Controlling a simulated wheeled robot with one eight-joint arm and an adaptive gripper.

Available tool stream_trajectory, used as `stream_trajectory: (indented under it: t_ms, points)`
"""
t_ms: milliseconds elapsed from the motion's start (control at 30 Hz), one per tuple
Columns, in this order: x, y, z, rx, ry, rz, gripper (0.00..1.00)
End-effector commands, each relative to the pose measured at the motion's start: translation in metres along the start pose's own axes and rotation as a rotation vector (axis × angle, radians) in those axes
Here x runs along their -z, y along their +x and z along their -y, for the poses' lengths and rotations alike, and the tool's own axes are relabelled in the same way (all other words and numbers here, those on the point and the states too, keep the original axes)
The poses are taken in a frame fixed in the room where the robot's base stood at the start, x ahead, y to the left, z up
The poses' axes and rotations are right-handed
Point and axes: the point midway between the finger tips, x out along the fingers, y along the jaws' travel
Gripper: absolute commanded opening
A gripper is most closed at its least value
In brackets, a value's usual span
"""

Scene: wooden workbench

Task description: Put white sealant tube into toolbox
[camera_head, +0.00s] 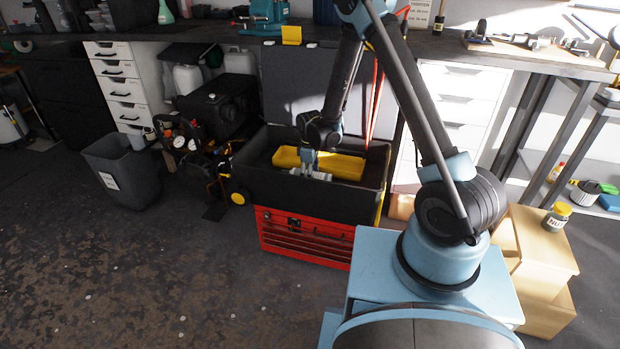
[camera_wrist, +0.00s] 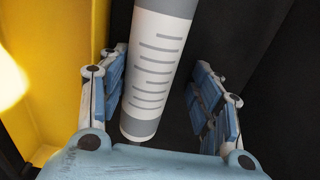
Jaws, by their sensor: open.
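The toolbox (camera_head: 345,192) stands on the floor, with an open black upper bin over red drawers. My gripper (camera_head: 308,168) reaches down into the bin. The white sealant tube (camera_head: 320,176), with grey bands and grey printed lines, is inside the bin at my gripper. In the wrist view the tube (camera_wrist: 160,65) lies between the spread blue finger pads of my gripper (camera_wrist: 162,100), with a gap on each side. I cannot tell whether the tube's underside touches the bin floor.
A yellow object (camera_head: 345,165) lies in the bin beside the tube; it also shows in the wrist view (camera_wrist: 70,60). A grey bin (camera_head: 122,172) and an air compressor (camera_head: 185,145) stand left of the toolbox. Cardboard boxes (camera_head: 540,255) are at right. Open floor lies in front-left.

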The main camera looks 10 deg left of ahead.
Motion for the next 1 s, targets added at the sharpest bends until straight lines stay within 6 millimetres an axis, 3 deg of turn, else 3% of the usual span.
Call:
stream_trajectory:
  t_ms: [167, 800, 1000]
  points:
    - [0.001, -0.011, 0.000, 0.000, -0.001, 0.000, 0.59]
    - [0.000, -0.101, 0.001, 0.000, -0.001, 0.000, 0.59]
    - [0.000, -0.117, 0.001, 0.000, -0.001, 0.000, 0.59]
